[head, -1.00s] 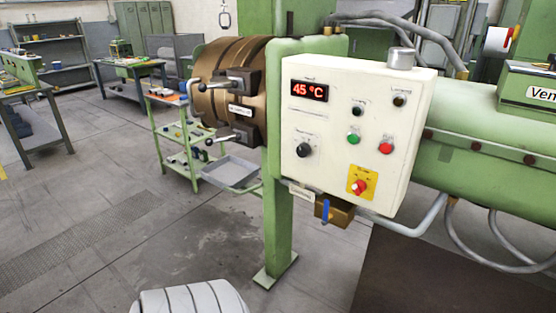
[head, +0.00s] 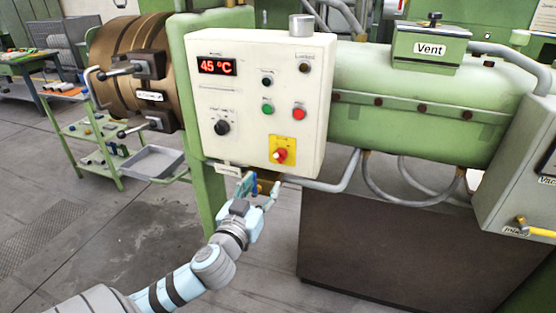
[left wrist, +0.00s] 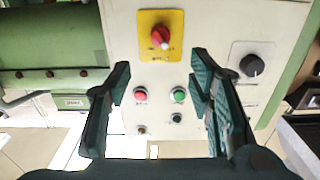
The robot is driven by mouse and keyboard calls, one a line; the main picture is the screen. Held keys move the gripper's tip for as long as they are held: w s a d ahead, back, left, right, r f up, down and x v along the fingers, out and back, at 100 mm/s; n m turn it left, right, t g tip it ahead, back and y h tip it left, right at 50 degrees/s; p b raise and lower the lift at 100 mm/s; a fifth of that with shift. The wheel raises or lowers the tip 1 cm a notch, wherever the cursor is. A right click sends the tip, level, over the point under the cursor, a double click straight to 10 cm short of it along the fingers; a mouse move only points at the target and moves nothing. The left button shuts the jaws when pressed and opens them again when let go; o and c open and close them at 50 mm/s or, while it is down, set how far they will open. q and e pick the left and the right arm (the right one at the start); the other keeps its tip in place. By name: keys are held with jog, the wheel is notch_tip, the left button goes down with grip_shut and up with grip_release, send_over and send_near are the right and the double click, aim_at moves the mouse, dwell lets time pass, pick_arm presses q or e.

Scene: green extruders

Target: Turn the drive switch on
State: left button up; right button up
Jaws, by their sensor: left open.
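The control box (head: 232,128) is a cream panel on the green machine. Low on its right side is a yellow plate (head: 274,142) with a red rotary switch (head: 281,155). In the left wrist view the panel appears upside down, with the red switch (left wrist: 160,36) on its yellow plate (left wrist: 146,20) at the top middle. My left gripper (head: 261,188) is open and empty just below the box's lower edge, below the switch. In the left wrist view its fingers (left wrist: 160,68) point toward the panel, apart from the switch. My right gripper is out of view.
The panel also carries a 45 °C display (head: 217,66), a black knob (head: 222,127), a green button (head: 267,109) and a red button (head: 299,114). A pipe (head: 335,183) runs below the box. A green trolley (head: 105,150) with a tray stands left.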

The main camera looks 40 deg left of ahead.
aim_at(278, 160)
pick_arm(q)
jog(key=x, duration=1.2)
jog(key=shift+w+a+f+p, duration=0.15)
jog(key=shift+w+a+p, duration=0.05)
jog(key=shift+w+p, duration=0.1)
jog(key=shift+w+a, duration=0.1)
jog(key=shift+w, duration=0.2)
grip_shut()
